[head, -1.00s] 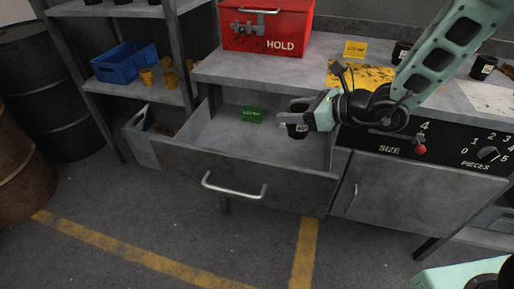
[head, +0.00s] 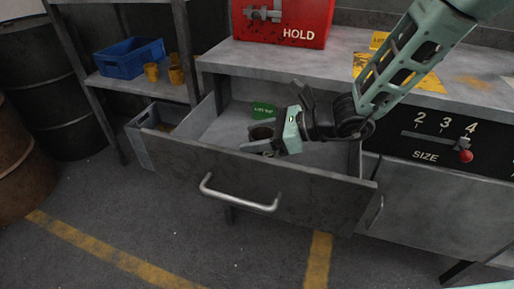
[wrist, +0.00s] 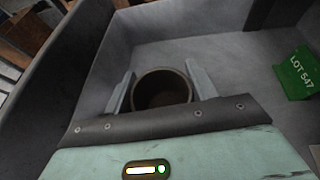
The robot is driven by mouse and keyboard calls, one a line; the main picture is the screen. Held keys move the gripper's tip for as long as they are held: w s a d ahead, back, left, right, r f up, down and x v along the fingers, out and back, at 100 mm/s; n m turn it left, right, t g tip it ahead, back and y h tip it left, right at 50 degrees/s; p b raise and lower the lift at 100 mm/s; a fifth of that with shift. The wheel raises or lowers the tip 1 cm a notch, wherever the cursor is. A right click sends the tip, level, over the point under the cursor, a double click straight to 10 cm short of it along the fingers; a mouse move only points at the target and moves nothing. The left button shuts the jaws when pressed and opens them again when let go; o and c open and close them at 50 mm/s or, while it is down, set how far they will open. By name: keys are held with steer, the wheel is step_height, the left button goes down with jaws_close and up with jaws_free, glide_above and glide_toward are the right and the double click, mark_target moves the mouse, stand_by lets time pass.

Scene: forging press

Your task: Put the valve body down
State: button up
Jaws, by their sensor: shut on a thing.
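The valve body (wrist: 161,90) is a dark, round, hollow piece with its open end up, between the two fingers of my gripper (wrist: 161,78) in the wrist view. In the head view the valve body (head: 262,131) shows small and brown at the fingertips. My gripper (head: 262,142) is shut on it, inside the open grey drawer (head: 270,185), behind the drawer's front panel. Whether the valve body touches the drawer floor I cannot tell.
The drawer floor around the gripper is bare. A red HOLD box (head: 285,22) stands on the bench above. A panel with a SIZE slider (head: 430,140) is to the right. A shelf at left holds a blue bin (head: 130,58) and yellow-brown pieces (head: 175,72).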

steer(key=shift+f, duration=1.5)
steer(key=shift+b, duration=0.35)
steer(key=shift+f, duration=0.2)
steer(key=o, duration=1.3)
steer(key=shift+c, duration=0.2)
steer(key=shift+r, duration=0.1)
steer(key=shift+r, duration=0.2)
steer(key=p+v, duration=0.2)
steer(key=v, duration=1)
